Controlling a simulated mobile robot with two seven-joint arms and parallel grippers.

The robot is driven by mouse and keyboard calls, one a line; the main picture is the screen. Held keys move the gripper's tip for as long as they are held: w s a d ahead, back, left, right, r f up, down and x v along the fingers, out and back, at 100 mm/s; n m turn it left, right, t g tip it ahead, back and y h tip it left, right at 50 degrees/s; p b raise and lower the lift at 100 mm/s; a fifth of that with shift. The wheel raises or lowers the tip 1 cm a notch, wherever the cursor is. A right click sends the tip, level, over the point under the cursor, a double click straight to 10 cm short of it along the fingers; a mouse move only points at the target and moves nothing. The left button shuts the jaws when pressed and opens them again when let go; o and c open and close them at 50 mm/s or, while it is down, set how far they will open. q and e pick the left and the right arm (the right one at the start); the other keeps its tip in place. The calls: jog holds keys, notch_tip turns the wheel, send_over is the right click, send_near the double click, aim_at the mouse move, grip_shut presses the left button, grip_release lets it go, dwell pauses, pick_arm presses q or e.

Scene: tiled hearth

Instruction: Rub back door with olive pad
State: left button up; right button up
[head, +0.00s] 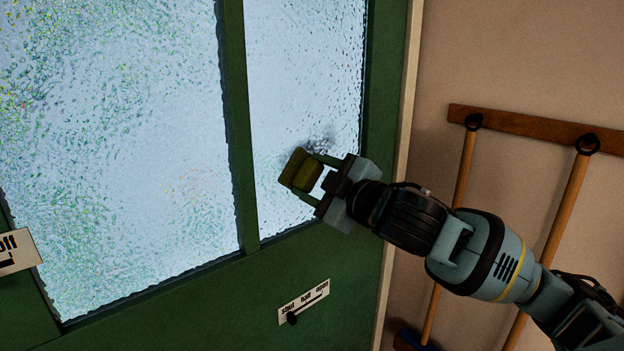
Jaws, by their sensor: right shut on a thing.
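The back door (170,300) is green, with a wide textured glass pane on the left and a narrow one (300,80) on the right, split by a green bar. My right gripper (307,174) is shut on the olive pad (298,170), a small block between its fingertips. The pad is in front of the lower part of the narrow pane, next to the bar. I cannot tell whether it touches the glass. A dark grey smudge (318,142) shows on the pane just above the gripper. My left gripper is not in view.
A small plate with a black lever (303,302) is on the door below the gripper. Part of another plate (16,252) shows at the left edge. Right of the door, a wooden rail (540,128) holds long-handled tools (563,205) against the wall, behind my right arm.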

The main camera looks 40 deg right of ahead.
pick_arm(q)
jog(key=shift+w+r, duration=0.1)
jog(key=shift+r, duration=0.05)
pick_arm(e)
jog(key=shift+w+d, duration=0.15)
jog(key=shift+d, duration=0.8)
jog(key=shift+w+d, duration=0.15)
jog(key=shift+d, duration=0.8)
jog(key=shift+d, duration=0.1)
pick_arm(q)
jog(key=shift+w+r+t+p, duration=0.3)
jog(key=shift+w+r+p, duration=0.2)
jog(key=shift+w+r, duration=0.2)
pick_arm(e)
jog(key=d, duration=0.3)
jog(key=shift+w+d, duration=0.15)
jog(key=shift+d, duration=0.15)
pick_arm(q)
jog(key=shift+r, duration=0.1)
